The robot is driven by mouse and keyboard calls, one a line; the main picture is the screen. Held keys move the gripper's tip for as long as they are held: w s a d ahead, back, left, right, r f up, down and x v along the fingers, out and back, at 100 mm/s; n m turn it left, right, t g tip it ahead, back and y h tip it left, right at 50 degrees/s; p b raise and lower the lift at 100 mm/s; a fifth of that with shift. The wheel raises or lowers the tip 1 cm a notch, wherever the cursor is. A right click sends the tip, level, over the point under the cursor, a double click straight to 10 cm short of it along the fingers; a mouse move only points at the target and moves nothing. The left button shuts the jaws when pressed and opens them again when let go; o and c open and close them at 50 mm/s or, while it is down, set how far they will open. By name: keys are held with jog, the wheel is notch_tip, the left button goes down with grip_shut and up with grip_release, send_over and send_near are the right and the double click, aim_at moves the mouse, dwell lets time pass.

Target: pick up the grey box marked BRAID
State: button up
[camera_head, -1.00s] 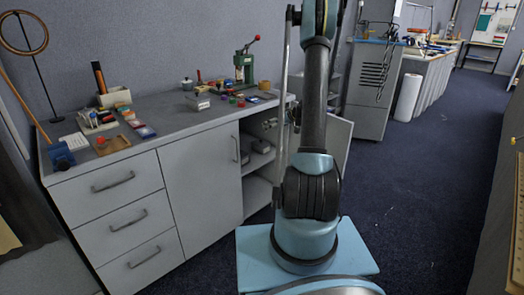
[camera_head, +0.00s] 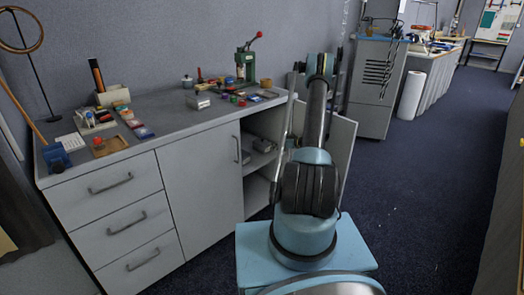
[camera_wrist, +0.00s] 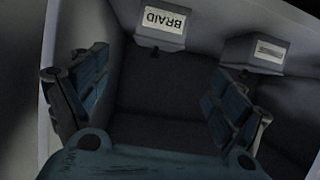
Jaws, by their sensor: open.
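The grey box marked BRAID (camera_wrist: 161,27) is at the top of the wrist view, its white label upside down in the picture. My gripper (camera_wrist: 158,88) is open and empty, with its two blue-and-dark fingers spread wide. The box lies beyond the fingertips, between their lines and nearer the left finger, not touched. In the head view, a grey box (camera_head: 264,145) shows on the shelf inside the open cabinet; its label cannot be read there. My gripper cannot be made out in the head view.
A second grey box (camera_wrist: 256,53) with a striped label sits right of the BRAID box. Cabinet walls close in on the left of the wrist view. The open cabinet door (camera_head: 343,146) stands right of my arm. Tools and small items crowd the counter (camera_head: 180,122).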

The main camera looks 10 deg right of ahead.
aim_at(263, 143)
jog(key=x, duration=1.6)
jog(key=shift+w+d, duration=0.15)
jog(key=shift+w, duration=0.1)
grip_shut()
